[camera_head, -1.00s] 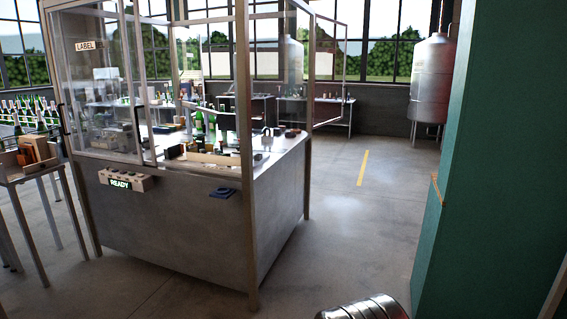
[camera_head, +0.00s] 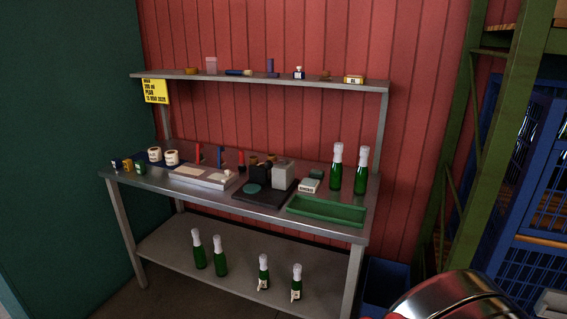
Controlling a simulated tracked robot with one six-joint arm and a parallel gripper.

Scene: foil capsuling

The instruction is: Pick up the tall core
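No object is clearly marked as the tall core, and I cannot tell which one it is. A narrow upright blue-purple cylinder (camera_head: 270,67) stands on the upper shelf. Slim upright pieces stand toward the back of the metal workbench: a red one (camera_head: 198,153), a blue one (camera_head: 220,158) and another red one (camera_head: 240,161). Two short whitish rolls, a left one (camera_head: 154,154) and a right one (camera_head: 171,157), sit at the bench's left end. My gripper is not in view.
The workbench (camera_head: 140,180) stands against a red wall. A green tray (camera_head: 325,210), two green bottles (camera_head: 336,168) and a dark-based device (camera_head: 262,195) are on it. More bottles (camera_head: 220,258) stand on the lower shelf. A green post (camera_head: 455,150) and blue cage (camera_head: 520,170) stand right.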

